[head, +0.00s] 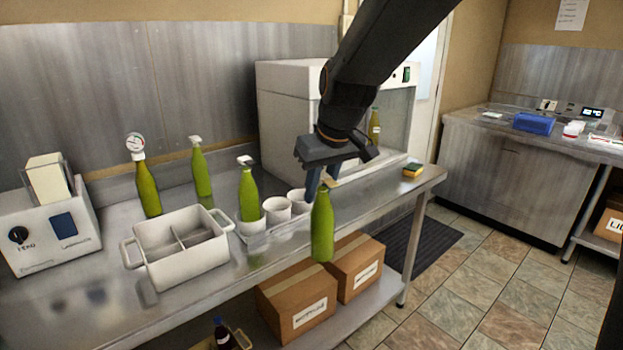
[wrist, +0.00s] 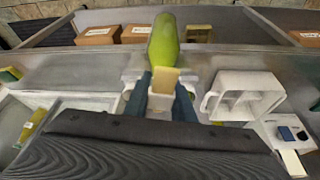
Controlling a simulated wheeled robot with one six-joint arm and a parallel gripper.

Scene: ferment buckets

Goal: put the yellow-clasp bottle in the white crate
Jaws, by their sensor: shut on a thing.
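My gripper (head: 318,185) is shut on a green bottle (head: 322,230) by its neck. The bottle hangs about upright, near the table's front edge in the picture; in the wrist view the bottle (wrist: 164,42) points away past the fingers (wrist: 163,88). A pale yellow-tan piece (wrist: 165,80) shows between the fingers; I cannot tell surely that it is the clasp. The white crate (head: 168,272) stands left of my gripper on the steel table, with a divider and side handles, and looks empty. It also shows at right in the wrist view (wrist: 222,105).
Green bottles stand by the crate: one with a gauge (head: 149,190), one with a pale top (head: 201,175), one in a white holder (head: 249,195) beside white cups (head: 277,210). Another bottle (head: 375,126) is in the white cabinet (head: 285,115). A sponge (head: 412,170) lies at right.

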